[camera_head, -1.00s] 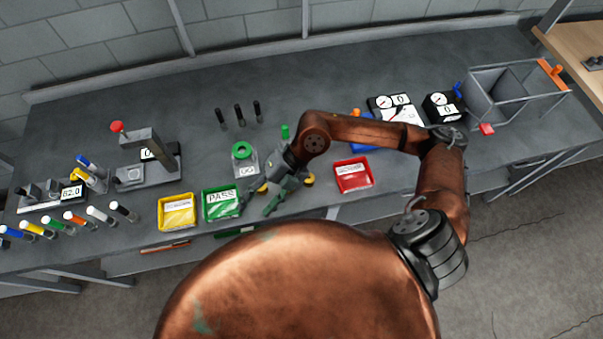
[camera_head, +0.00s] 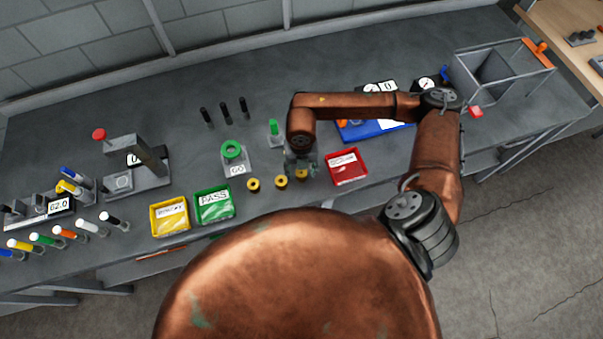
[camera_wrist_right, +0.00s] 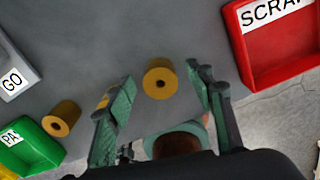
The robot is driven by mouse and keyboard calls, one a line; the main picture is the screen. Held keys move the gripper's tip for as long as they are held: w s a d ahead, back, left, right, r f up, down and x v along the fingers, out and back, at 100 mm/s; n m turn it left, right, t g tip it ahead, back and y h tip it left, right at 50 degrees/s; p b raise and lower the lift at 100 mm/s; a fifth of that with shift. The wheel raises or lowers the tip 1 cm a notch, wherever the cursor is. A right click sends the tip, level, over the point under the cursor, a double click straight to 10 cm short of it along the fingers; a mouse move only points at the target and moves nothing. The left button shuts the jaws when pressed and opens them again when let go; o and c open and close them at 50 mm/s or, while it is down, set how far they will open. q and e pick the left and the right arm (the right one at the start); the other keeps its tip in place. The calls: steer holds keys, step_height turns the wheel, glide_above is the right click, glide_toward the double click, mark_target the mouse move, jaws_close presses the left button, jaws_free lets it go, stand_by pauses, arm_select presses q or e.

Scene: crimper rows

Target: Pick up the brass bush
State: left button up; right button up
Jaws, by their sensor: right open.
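Three brass bushes stand in a row on the grey bench in the head view: a left one (camera_head: 253,184), a middle one (camera_head: 281,181) and a right one (camera_head: 302,175), partly covered by my right gripper (camera_head: 299,160). In the right wrist view, one bush (camera_wrist_right: 160,80) shows between the open green fingers (camera_wrist_right: 164,84), with clear gaps on both sides. Another bush (camera_wrist_right: 61,118) lies further left, and one is mostly hidden behind the left finger. I cannot tell how far the fingertips are above the bench. My left gripper is not in view.
A red scrap tray (camera_head: 347,167) stands just right of my right gripper. A green PASS tray (camera_head: 214,204) and a yellow tray (camera_head: 170,216) are to the left. A grey GO gauge (camera_head: 236,160) with a green ring and a green-topped pin (camera_head: 274,131) stand behind the bushes.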

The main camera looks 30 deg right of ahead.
steer(key=shift+f, duration=0.45)
steer(key=shift+c, duration=0.3)
steer(key=shift+r, duration=0.1)
jaws_close()
